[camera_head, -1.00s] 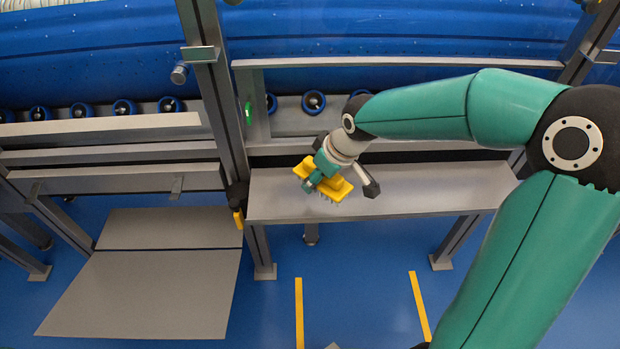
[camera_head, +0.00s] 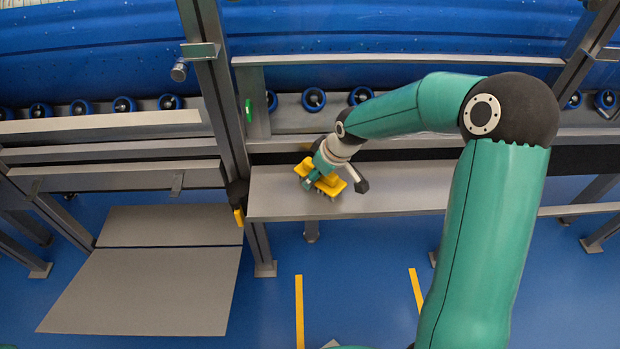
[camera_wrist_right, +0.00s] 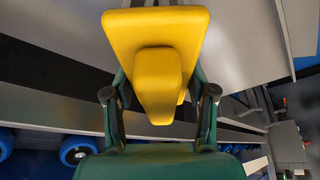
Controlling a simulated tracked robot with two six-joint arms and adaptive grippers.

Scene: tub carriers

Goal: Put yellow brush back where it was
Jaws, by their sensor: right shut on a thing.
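The yellow brush (camera_head: 329,187) is at the grey shelf (camera_head: 400,200), toward its left part, bristles facing down. My right gripper (camera_head: 317,175) is shut on it from above. I cannot tell whether the bristles touch the shelf. In the right wrist view the brush (camera_wrist_right: 157,45) fills the upper middle, its raised grip (camera_wrist_right: 158,85) between the two fingers of my right gripper (camera_wrist_right: 158,98). My left gripper is not in view.
A steel post (camera_head: 226,120) stands left of the shelf, with a green piece (camera_head: 249,111) and a small yellow-black part (camera_head: 238,205) near it. Blue rollers (camera_head: 314,99) and the blue tubs line the back. The shelf's middle is bare.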

